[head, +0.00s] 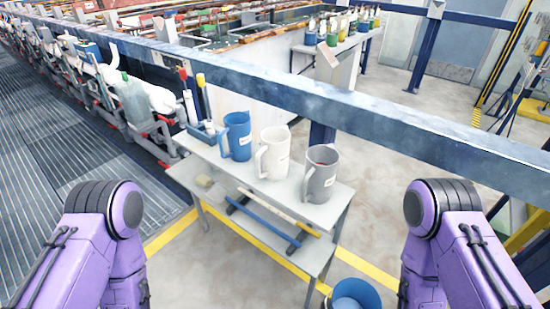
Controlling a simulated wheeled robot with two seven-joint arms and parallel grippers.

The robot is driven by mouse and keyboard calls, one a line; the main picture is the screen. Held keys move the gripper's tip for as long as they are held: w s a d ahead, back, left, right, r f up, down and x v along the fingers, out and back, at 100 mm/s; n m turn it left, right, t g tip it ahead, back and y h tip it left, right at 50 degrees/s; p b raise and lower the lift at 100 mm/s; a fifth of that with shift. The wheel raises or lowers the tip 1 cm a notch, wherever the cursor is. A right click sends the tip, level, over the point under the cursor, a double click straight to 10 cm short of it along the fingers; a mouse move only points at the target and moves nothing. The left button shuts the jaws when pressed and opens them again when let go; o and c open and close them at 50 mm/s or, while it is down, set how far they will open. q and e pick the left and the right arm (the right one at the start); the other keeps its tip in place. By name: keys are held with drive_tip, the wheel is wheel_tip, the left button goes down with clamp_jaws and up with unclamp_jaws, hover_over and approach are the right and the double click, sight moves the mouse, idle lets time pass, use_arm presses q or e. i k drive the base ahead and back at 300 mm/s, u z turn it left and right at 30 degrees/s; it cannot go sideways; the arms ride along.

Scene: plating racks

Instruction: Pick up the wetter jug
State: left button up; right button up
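Three jugs stand upright in a row on a small grey table (215,160). The blue jug (238,140) is at the left, the white jug (275,153) in the middle, and the grey jug (320,178) at the right. Each has a small label, too small to read, so I cannot tell which is the wetter jug. The grey jug's handle faces left. My purple arms show at the lower left and lower right, apart from the table. Neither gripper is in view.
A blue holder (203,137) with upright tools stands at the table's left end. Long-handled tools (265,222) lie on the lower shelf. A blue bucket (354,292) is on the floor in front. A blue rail (370,117) runs behind the table.

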sight(275, 140)
drive_tip(key=u, duration=0.05)
drive_tip(key=k, duration=0.5)
drive_tip(key=z, duration=0.8)
drive_tip(key=i, duration=1)
drive_tip(key=u, duration=0.25)
